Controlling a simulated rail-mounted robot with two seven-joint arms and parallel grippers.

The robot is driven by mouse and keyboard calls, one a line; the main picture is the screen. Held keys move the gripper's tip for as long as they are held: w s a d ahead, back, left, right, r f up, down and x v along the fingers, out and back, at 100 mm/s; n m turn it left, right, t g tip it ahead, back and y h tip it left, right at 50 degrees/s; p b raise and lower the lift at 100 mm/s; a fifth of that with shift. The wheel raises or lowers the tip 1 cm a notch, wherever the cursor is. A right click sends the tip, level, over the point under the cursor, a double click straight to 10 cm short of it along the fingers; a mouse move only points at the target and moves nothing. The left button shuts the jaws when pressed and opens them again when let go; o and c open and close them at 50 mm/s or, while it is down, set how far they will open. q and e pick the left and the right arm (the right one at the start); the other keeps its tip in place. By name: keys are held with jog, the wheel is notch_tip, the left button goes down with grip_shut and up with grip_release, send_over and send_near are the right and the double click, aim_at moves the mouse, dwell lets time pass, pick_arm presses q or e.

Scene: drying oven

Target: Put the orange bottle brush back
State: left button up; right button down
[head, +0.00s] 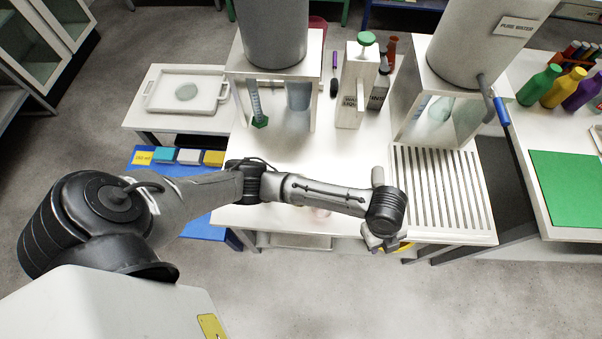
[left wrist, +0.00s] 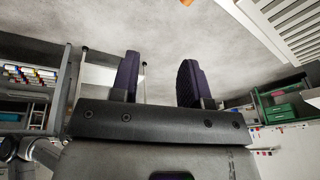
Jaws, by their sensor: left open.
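My left gripper (head: 383,241) hangs at the front edge of the white table, left of and below the slatted rack. In the left wrist view its two dark fingers (left wrist: 160,80) stand apart with nothing between them. A small orange-yellow piece (head: 405,247) shows beside the gripper at the table's front edge, mostly hidden. A bit of orange (left wrist: 186,2) also shows at the top edge of the left wrist view, beyond the fingers. I cannot tell whether either is the orange bottle brush. My right gripper is not in view.
The slatted white rack (head: 438,190) fills the table's right front. Two tanks on stands rise at the back. A white tray (head: 185,90) stands left. The table (head: 290,160) is largely clear in the middle.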

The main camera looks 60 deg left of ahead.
pick_arm(q)
jog(key=s+a+f+n+t+y, duration=0.1)
jog(key=s+a+n, duration=0.7)
jog(key=s+n, duration=0.1)
jog(key=s+a+f+n+t+y, duration=0.1)
jog(key=s+a+n+t+y, duration=0.1)
jog(key=s+a+n, duration=0.6)
jog(key=s+n, duration=0.2)
jog(key=s, duration=0.2)
jog(key=shift+a, duration=0.35)
jog(key=shift+s, duration=0.1)
